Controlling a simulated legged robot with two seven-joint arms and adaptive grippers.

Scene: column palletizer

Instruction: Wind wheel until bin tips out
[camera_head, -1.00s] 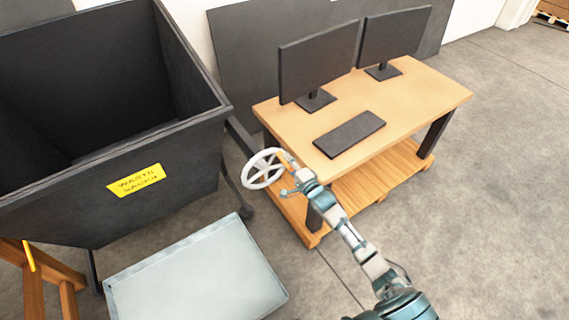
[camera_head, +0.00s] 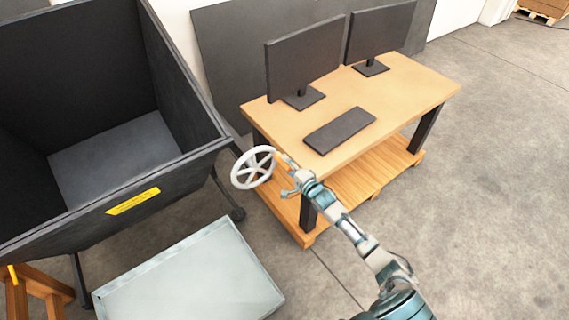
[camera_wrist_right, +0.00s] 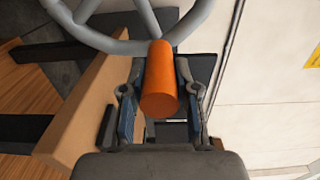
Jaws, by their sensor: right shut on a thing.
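The light grey spoked wheel (camera_head: 254,168) is on the right side of the dark bin (camera_head: 130,207), beside the wooden table. My right gripper (camera_head: 284,172) is at the wheel's right rim. In the right wrist view, my gripper (camera_wrist_right: 160,105) is shut on the wheel's orange handle (camera_wrist_right: 159,80), which stands out from the grey rim. The bin has a yellow label and is tilted towards me, its inside floor showing and looking empty. My left gripper is not in view.
A pale metal tray (camera_head: 190,275) lies below the bin's front. A wooden table (camera_head: 410,95) carries two monitors and a keyboard (camera_head: 340,130), close to my right arm. A wooden stand (camera_head: 40,285) is at lower left. The floor at right is clear.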

